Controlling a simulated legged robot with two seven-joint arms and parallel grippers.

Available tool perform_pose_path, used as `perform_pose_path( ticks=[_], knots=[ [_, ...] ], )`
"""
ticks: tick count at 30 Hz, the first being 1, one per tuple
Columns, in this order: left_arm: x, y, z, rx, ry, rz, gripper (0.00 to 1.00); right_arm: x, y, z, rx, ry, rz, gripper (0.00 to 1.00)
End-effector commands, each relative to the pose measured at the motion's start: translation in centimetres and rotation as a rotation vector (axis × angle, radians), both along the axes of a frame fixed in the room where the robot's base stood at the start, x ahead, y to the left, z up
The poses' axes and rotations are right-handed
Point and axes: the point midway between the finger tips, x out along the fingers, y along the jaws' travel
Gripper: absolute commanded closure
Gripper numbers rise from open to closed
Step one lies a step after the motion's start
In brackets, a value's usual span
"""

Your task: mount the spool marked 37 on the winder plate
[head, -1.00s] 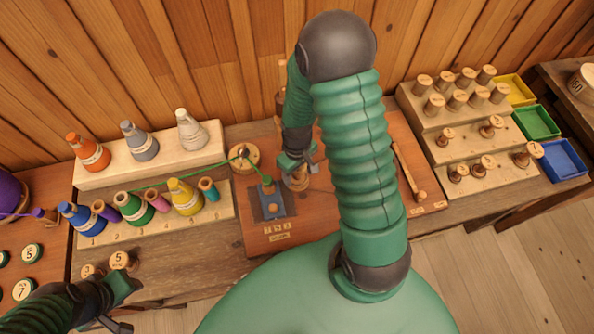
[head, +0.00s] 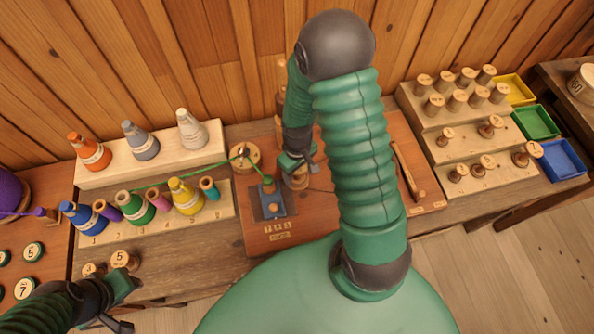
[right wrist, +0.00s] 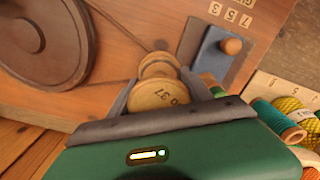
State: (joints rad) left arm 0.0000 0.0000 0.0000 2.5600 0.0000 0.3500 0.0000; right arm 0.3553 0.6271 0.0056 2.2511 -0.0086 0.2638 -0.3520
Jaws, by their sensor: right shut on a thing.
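The spool marked 37 (right wrist: 158,95) is pale turned wood, its numbered end facing the right wrist camera. My right gripper (right wrist: 158,92) is shut on it, one finger on each side. In the head view my right gripper (head: 300,165) is above the reddish-brown winder board (head: 330,225), with the spool (head: 297,181) below it. I cannot tell whether the spool is seated on a peg. The blue plate with a wooden knob (head: 272,204) is just left of it. My left gripper (head: 124,304) looks open and empty at lower left, near spools marked 5 and 3.
A dark round wooden wheel (right wrist: 42,38) lies on the board beside the spool. Thread cones (head: 186,197) stand in a rack at left. A stepped rack of spools (head: 470,125) and yellow, green and blue bins (head: 562,160) are at right. Green thread crosses to a round guide (head: 246,158).

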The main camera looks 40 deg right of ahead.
Motion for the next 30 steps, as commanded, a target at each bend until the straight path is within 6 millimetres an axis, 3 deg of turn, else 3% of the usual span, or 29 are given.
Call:
perform_pose_path(
  ticks=[16, 17, 18, 30],
  knots=[
    [0.0, 0.0, -0.8, 0.0, 0.0, 0.0, 0.64, 0.0, 0.0, -1.1, 0.0, -0.001, 0.0, 0.84],
    [0.0, 0.0, -0.7, 0.0, 0.0, 0.0, 0.64, 0.0, 0.0, -1.0, 0.0, -0.001, 0.0, 0.39],
    [0.0, 0.0, -0.7, 0.0, 0.0, 0.0, 0.64, 0.0, 0.0, -1.0, 0.0, -0.001, 0.0, 0.34],
    [0.0, 0.0, 0.1, 0.0, 0.0, 0.0, 0.64, 0.0, 0.0, -0.2, 0.0, 0.0, 0.0, 0.34]
  ],
)
